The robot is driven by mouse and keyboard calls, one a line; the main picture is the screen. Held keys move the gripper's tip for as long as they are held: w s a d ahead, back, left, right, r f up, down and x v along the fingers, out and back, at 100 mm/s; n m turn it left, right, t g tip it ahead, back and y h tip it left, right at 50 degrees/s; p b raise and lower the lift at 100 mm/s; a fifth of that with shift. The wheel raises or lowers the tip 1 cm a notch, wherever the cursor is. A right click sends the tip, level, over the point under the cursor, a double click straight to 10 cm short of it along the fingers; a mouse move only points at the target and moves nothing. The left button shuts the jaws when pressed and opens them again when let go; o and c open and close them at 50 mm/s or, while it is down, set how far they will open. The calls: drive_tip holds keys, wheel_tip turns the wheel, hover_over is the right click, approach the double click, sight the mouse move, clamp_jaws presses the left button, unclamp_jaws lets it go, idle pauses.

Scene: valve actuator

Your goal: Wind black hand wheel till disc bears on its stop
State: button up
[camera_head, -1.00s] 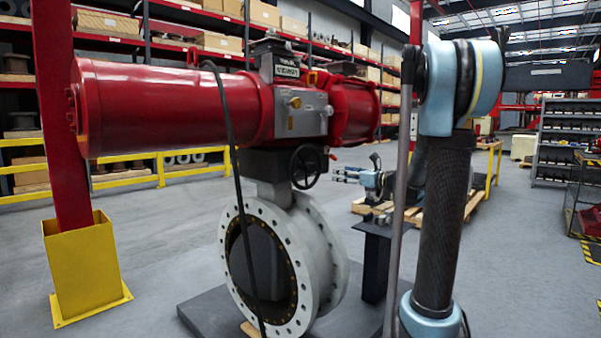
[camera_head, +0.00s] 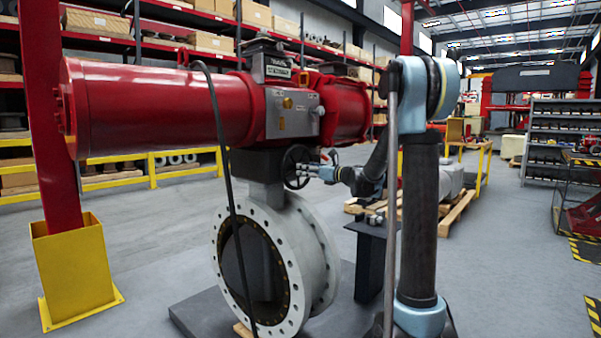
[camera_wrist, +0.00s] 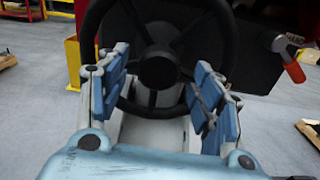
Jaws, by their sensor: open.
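The black hand wheel (camera_head: 295,167) stands upright below the red actuator (camera_head: 160,105), on the dark gearbox. In the wrist view the wheel (camera_wrist: 158,71) fills the upper middle, with its hub and spokes showing. My gripper (camera_head: 328,170) is at the wheel's right side in the head view. In the wrist view my gripper (camera_wrist: 161,72) is open, its blue-padded fingers on either side of the hub and lower rim. I cannot tell whether they touch the wheel. The dark disc (camera_head: 250,258) shows inside the grey flanged valve body (camera_head: 320,255). Its stop cannot be made out.
A black cable (camera_head: 222,130) hangs in front of the actuator and valve. A red post in a yellow base (camera_head: 75,265) stands at left. A dark stand (camera_head: 368,265) is right of the valve. An orange-red handle (camera_wrist: 292,68) is right of the wheel. Floor is open at left.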

drive_tip(key=shift+x, duration=1.8)
drive_tip(key=shift+c, duration=0.2)
clamp_jaws()
